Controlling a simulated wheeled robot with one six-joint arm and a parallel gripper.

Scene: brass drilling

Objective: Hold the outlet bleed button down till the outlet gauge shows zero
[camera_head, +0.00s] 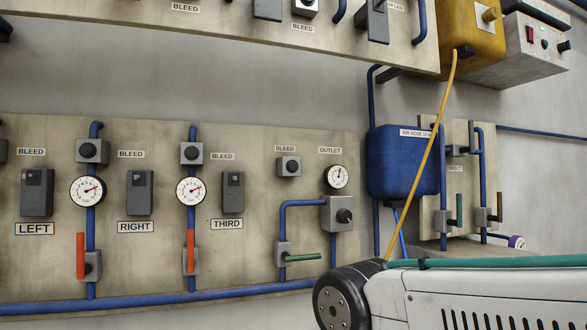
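The outlet gauge (337,176) is a small round white dial under the OUTLET label, on the right part of the lower board. Its needle is too small to read surely. To its left, under a BLEED label, a grey box with a round black button (289,166) sits on the board; it appears to be the outlet bleed button. Nothing touches it. I cannot tell by sight whether it is pressed. My gripper is not in view; only a white and black part of my arm shows at the lower right, in front of the board.
Below the gauge are a grey regulator with a black knob (344,216) and a green lever (303,257). Two larger gauges (87,191) and upright red levers (81,256) stand to the left. A yellow hose (421,155) hangs in front of the blue tank (386,165).

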